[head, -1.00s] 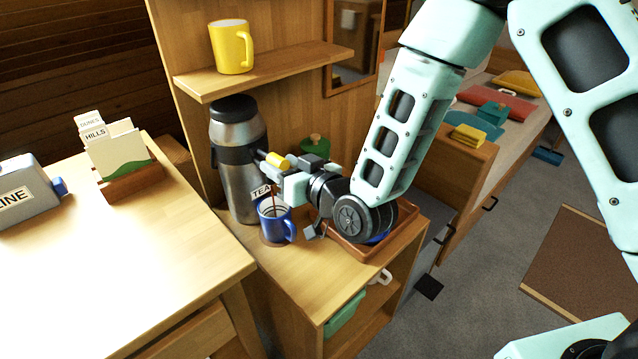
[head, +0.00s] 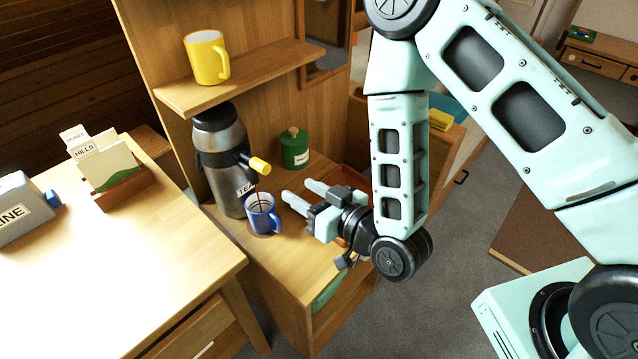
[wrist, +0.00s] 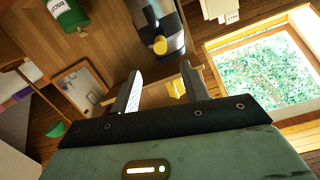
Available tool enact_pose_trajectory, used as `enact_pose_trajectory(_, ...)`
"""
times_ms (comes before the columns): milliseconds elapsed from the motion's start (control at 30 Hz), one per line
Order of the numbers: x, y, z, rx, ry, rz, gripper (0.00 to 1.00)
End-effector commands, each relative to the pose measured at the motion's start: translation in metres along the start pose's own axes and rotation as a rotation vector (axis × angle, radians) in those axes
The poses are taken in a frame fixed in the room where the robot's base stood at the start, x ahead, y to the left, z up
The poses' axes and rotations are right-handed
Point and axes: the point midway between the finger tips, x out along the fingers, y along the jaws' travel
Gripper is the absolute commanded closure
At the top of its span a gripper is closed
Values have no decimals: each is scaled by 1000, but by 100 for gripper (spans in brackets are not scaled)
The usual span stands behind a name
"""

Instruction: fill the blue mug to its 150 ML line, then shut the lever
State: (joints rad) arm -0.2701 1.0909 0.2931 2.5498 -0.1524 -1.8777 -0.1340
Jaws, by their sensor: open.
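The blue mug (head: 262,219) stands upright under the spout of a steel flask (head: 222,178) marked TEA. A thin brown stream (head: 257,190) runs down from the spout into the mug. The level inside and the 150 ML line are too small to read. The flask's lever has a yellow end (head: 260,165) that points out to the right; it also shows in the wrist view (wrist: 160,45). My gripper (head: 298,192) is open and empty, right of the mug and apart from the lever. In the wrist view my gripper (wrist: 160,82) shows its two fingers spread.
A green canister (head: 295,150) stands behind my gripper on the counter. A yellow mug (head: 207,58) sits on the shelf (head: 240,80) above. A brown tray (head: 345,178) lies partly hidden behind my arm. A card holder (head: 110,170) stands on the left table.

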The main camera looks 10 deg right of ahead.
Motion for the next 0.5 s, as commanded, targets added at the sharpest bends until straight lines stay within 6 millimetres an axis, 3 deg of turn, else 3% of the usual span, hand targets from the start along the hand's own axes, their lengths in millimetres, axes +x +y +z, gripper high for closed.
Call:
enact_pose_trajectory(200,-21,0,-2,2,-7,0,55)
enact_pose_trajectory(500,-33,0,-1,1,-1,0,55)
